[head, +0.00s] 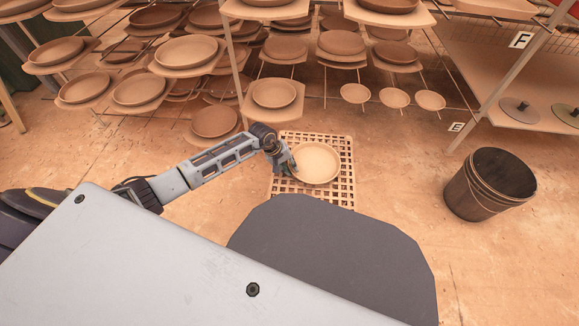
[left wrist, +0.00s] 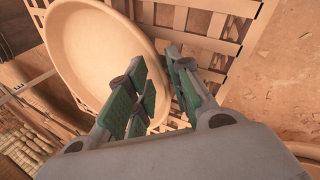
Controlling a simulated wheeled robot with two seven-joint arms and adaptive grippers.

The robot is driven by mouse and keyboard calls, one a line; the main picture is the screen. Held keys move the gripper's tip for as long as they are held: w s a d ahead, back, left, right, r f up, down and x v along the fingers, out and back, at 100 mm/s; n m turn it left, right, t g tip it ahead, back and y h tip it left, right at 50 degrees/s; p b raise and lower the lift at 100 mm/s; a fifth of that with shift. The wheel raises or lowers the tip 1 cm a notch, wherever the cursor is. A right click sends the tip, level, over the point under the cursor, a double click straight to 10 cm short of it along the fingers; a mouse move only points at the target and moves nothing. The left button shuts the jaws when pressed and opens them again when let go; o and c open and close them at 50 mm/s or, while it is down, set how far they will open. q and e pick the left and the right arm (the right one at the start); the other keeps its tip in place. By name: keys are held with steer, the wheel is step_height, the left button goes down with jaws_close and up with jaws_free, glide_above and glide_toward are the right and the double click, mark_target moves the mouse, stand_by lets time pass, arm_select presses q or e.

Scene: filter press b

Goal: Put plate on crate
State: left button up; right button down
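The pale round plate (head: 316,163) lies over the slatted crate (head: 346,195) in the head view and looks about level. It also shows in the left wrist view (left wrist: 90,60), with the crate's lattice (left wrist: 215,25) behind it. My left gripper (head: 291,168) is at the plate's left edge in the head view. In the left wrist view its green-padded fingers (left wrist: 163,92) stand apart, with the plate's rim passing between them. I see a gap between the pads. The plate's underside is hidden. My right gripper is out of view.
Racks with many clay plates (head: 275,94) stand behind the crate. A dark bucket (head: 490,183) stands on the floor at the right, beside a shelf (head: 515,118). The floor between crate and bucket is clear.

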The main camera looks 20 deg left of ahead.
arm_select(q)
steer(key=shift+r, duration=0.15)
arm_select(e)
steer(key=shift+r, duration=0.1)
